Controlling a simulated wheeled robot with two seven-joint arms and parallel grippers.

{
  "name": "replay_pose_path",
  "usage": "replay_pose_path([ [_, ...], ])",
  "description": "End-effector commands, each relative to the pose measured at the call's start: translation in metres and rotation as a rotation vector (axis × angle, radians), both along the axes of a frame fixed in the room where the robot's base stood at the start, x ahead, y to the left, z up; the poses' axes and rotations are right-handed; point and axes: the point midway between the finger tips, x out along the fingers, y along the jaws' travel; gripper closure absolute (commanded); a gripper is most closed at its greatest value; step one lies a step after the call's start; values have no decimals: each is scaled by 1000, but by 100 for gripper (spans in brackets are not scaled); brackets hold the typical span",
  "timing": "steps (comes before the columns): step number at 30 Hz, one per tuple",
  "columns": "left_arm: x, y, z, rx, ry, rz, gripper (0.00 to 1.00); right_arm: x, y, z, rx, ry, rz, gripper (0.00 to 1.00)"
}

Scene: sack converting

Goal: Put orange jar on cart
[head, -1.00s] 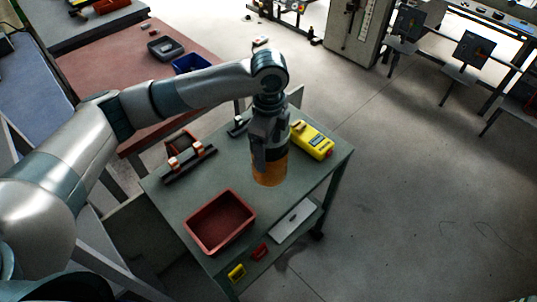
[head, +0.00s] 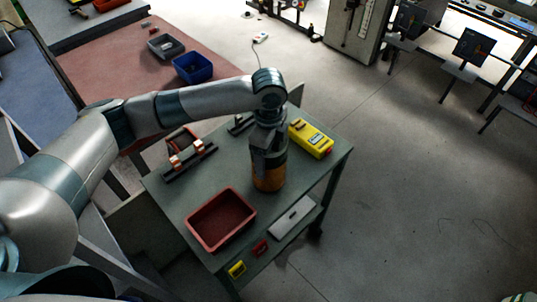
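The orange jar (head: 268,179) is upright at the cart's top, between the red tray and the yellow device. My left gripper (head: 266,160) points straight down over the jar, with its fingers around the jar's dark upper part. It looks shut on the jar. The jar's base appears at or very near the cart top; I cannot tell whether it touches. The cart (head: 180,205) has a grey-green top and a lower shelf. My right gripper is not in view.
On the cart are a red tray (head: 190,226), a yellow device (head: 312,139) and a black rack with copper-coloured parts (head: 189,163). The lower shelf holds a white flat box (head: 293,216). A blue bin (head: 192,68) sits on the reddish table behind. Open floor lies right.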

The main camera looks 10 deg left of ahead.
Motion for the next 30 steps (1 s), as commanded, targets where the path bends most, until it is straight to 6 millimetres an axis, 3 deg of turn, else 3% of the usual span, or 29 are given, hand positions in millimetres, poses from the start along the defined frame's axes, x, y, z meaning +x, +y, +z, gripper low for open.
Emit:
replay_pose_path([
  [6, 0, 0, -2, 0, -1, 0, 56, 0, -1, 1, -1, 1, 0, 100],
  [7, 0, 0, -2, 0, -1, 0, 21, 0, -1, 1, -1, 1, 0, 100],
  [9, 0, 0, -2, 0, -1, 0, 9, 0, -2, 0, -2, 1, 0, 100],
  [22, 0, 0, 2, 0, -1, 0, 9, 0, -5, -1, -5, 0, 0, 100],
  [30, 1, 0, 32, -2, -4, -1, 9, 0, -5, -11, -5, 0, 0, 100],
])
